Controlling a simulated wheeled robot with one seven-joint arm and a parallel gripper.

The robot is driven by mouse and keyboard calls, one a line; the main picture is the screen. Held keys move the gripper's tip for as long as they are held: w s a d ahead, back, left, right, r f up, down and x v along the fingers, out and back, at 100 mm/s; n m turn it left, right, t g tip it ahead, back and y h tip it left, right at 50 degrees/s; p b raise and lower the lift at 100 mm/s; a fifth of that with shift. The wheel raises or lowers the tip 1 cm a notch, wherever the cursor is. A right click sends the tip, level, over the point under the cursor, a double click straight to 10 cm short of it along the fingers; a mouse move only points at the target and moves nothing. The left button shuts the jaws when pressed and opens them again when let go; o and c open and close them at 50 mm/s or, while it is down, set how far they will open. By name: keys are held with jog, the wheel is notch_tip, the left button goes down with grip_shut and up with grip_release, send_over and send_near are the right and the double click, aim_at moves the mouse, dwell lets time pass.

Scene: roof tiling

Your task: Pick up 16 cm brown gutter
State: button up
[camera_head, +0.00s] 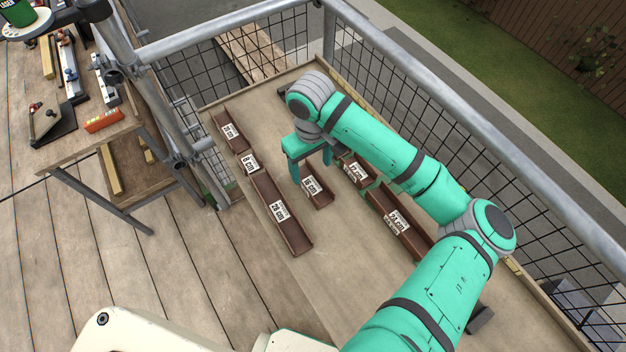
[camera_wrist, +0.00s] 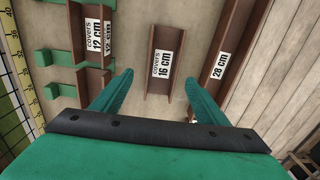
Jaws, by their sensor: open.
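The 16 cm brown gutter (camera_head: 321,195) is a short channel with a white label, lying on the wooden board between other gutters. In the wrist view, the 16 cm gutter (camera_wrist: 160,38) lies straight ahead, its label facing me. My gripper (camera_head: 306,172) is over the far end of this gutter in the head view. In the wrist view, my gripper (camera_wrist: 158,78) is open, one green finger on each side of the gutter's near end, with nothing held. I cannot tell how high the fingertips are above the board.
The 28 cm gutter (camera_head: 294,236), 8 cm gutter (camera_head: 243,155) and 20 cm gutter (camera_head: 222,119) form a row on the left. The 12 cm gutter (camera_head: 365,181) and a longer gutter (camera_head: 416,240) lie to the right, beside green pieces. A metal mesh railing (camera_head: 440,125) borders the board.

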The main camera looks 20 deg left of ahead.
aim_at(312, 186)
jog(key=shift+w+f, duration=0.15)
jog(key=shift+f, duration=0.4)
jog(key=shift+s+d+f, duration=0.1)
jog(key=shift+s+f, duration=0.1)
jog(key=shift+f, duration=0.65)
jog(key=shift+s+d+f, duration=0.1)
jog(key=shift+s+f, duration=0.05)
jog(key=shift+f, duration=0.65)
jog(key=shift+s+f, duration=0.2)
jog(key=shift+f, duration=0.65)
jog(key=c, duration=1.2)
